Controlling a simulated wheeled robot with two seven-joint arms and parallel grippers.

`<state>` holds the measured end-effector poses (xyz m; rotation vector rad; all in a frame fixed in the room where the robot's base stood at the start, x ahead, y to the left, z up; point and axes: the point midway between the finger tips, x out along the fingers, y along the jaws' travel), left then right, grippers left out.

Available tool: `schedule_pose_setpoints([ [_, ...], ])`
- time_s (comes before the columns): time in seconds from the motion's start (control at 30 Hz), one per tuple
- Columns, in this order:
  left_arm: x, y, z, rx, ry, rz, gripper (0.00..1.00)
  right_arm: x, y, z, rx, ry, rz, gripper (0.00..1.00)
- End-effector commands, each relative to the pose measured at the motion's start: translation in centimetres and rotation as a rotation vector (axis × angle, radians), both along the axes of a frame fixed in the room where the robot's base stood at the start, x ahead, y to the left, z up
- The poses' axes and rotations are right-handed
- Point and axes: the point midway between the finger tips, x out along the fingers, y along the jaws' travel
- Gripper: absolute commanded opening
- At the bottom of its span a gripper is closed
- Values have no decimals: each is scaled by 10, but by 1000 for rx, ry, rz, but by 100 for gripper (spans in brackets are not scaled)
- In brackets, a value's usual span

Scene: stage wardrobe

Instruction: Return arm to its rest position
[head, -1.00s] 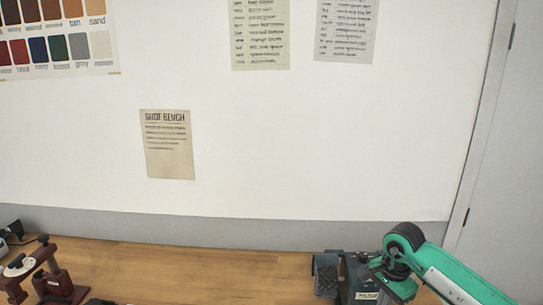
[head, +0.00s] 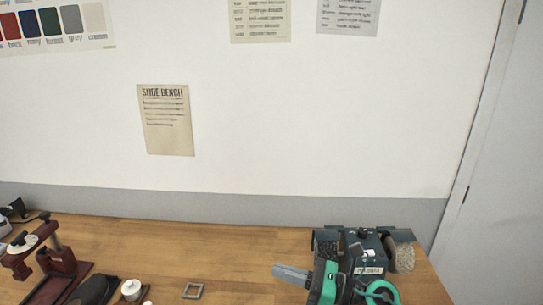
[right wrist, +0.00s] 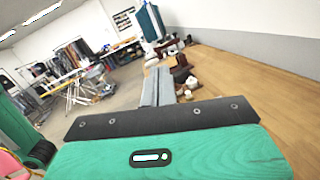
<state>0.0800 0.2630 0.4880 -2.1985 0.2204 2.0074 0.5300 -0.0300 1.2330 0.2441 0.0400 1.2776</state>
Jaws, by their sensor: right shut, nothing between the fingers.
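My right arm shows at the lower right of the head view, in green and black. Its gripper (head: 291,273) points left above the wooden bench (head: 235,240), with its grey fingers together and nothing between them. In the right wrist view the same gripper (right wrist: 158,85) reaches away over the bench, its two grey fingers side by side. The arm hides the lower part of a dark teal machine with brush wheels (head: 370,243) at the bench's right end. My left gripper is in neither view.
A dark red stand (head: 58,256) is at the bench's left. Near it are a dark shoe (head: 95,290), a white-lidded jar (head: 131,289) and a small grey square frame (head: 193,291). The middle of the bench behind them is clear. A wall with posters stands behind.

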Motion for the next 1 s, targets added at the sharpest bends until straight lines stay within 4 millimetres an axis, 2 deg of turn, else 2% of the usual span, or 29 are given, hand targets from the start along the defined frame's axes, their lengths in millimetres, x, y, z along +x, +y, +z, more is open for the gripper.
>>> schedule_pose_setpoints([
  [0.1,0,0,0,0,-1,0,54,3,-14,22,288,198,-126,0],
  [0.2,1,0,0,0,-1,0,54,9,-37,32,524,380,-237,0],
  [0.27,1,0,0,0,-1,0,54,13,-55,31,662,494,-307,0],
  [0.37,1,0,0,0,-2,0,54,17,-87,19,885,689,-425,0],
  [0.53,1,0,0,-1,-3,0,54,9,-142,-28,1243,1030,-644,0],
  [0.67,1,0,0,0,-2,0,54,-14,-176,-78,1495,1289,-831,0],
  [0.77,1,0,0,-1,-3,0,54,-45,-194,-121,1672,1484,-990,0],
  [0.9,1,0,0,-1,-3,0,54,-100,-207,-174,1878,1727,-1232,0],
  [1.0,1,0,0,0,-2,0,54,-138,-209,-198,1977,1856,-1386,0],
])
